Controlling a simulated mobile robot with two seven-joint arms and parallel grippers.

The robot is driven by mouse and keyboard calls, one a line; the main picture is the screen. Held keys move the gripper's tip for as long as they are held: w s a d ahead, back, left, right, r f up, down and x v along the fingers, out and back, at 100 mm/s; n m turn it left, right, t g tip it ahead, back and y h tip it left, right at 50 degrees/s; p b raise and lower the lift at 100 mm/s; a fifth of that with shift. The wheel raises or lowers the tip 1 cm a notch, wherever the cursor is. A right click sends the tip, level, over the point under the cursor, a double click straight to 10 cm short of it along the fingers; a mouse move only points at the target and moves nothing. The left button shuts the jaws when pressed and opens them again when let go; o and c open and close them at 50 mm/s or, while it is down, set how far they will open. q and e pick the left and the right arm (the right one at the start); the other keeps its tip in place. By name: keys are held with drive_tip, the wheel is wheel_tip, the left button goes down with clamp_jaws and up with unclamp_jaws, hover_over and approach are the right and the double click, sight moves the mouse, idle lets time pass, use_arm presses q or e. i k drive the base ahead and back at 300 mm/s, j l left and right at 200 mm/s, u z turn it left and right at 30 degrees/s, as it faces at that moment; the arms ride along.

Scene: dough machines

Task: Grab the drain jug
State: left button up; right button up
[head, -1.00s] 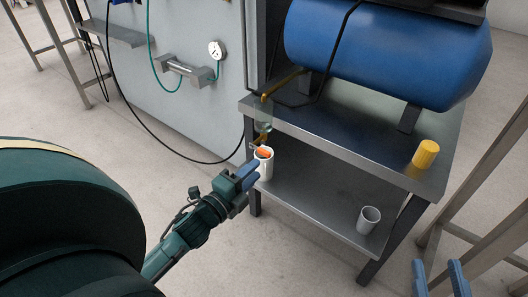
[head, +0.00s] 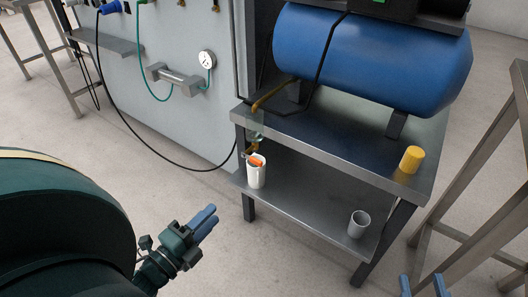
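A white jug-like container (head: 256,174) with something orange at its top stands upright on the lower shelf's left end, under a clear-and-amber fitting (head: 256,136). A smaller pale cup (head: 359,224) stands on the same shelf to the right. I cannot tell for certain which is the drain jug. My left gripper (head: 213,215) is left of and below the white container, apart from it and empty; its two blue fingers look separated. My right gripper (head: 422,286) is at the bottom right edge, its fingers apart with nothing between them.
The steel bench (head: 320,148) carries a blue tank (head: 370,62) and a yellow ribbed cap (head: 411,159). A grey cabinet (head: 170,110) with a gauge and hoses stands to the left. A metal frame (head: 478,160) stands at the right. Floor in front is clear.

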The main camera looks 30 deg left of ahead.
sight(256, 174)
drive_tip(key=k+j, duration=0.1)
drive_tip(key=k, duration=0.9)
